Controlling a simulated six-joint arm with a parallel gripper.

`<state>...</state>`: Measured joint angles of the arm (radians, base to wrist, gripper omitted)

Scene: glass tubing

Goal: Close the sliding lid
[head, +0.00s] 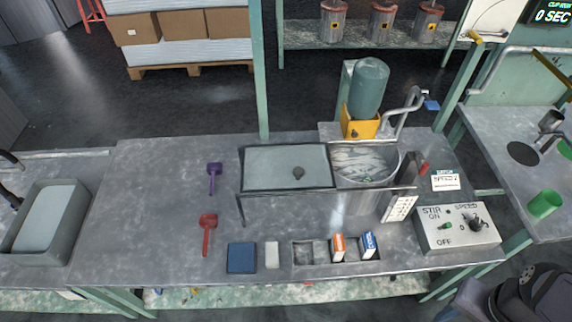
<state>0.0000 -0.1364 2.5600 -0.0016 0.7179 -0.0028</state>
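The sliding lid (270,160) is a flat, pale grey-green panel in a dark frame. A small dark knob (298,173) sits right of its middle. The lid lies to the left of a round metal vat (398,160), and its right edge is at the vat's left side. The vat's top is largely uncovered, and pale, streaky contents (365,162) show inside. My gripper cannot be made out in the head view.
A yellow stand with a grey-green tank (369,88) and a bent pipe (408,105) rises behind the vat. A switch box (458,227) stands at right. Purple (214,176) and red (208,228) scoops lie left of the lid. The bench's left part is mostly clear.

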